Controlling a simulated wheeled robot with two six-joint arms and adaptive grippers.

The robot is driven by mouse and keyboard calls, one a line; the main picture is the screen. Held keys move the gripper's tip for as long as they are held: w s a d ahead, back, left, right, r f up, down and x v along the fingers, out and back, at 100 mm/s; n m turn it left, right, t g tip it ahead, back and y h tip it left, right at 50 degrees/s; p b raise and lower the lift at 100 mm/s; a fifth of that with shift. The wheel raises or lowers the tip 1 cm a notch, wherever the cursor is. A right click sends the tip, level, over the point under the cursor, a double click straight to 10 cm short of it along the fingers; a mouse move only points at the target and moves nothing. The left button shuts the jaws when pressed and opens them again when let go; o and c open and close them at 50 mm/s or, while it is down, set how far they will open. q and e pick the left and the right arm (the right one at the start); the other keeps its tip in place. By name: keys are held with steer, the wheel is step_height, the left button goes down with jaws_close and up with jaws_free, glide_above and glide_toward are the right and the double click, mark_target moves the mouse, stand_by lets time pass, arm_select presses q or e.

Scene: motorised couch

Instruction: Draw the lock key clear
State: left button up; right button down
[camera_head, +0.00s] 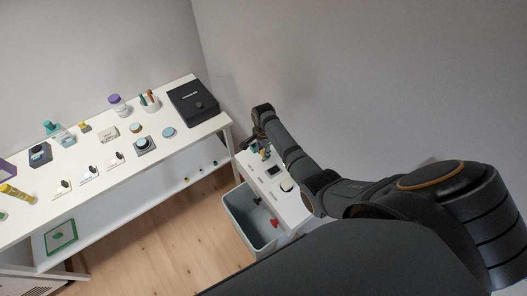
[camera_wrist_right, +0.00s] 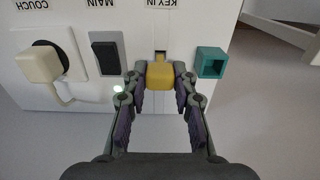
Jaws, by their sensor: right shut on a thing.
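In the right wrist view the lock key has a yellow block-shaped head (camera_wrist_right: 160,75) below the label KEY IN on a white panel (camera_wrist_right: 135,25). A narrow piece shows between its head and the panel; I cannot tell how deep it sits. My right gripper (camera_wrist_right: 160,86) is shut on the yellow head, one finger on each side. In the head view the right gripper (camera_head: 257,146) is at the far end of the white unit (camera_head: 285,205), small and partly hidden by my arm. My left gripper is not in view.
Beside the key are a teal square socket (camera_wrist_right: 210,62), a black MAIN switch (camera_wrist_right: 107,53) and a cream COUCH plug (camera_wrist_right: 40,64) with its cable. A grey bin (camera_head: 243,217) stands against the unit. A white table (camera_head: 100,190) with several small objects is on the left.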

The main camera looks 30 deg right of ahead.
steer(key=shift+r+p, duration=0.8)
step_height(320, 180, up, 2)
steer(key=shift+r+p, duration=0.2)
steer(key=shift+p, duration=0.3)
steer(key=shift+r, duration=2.3)
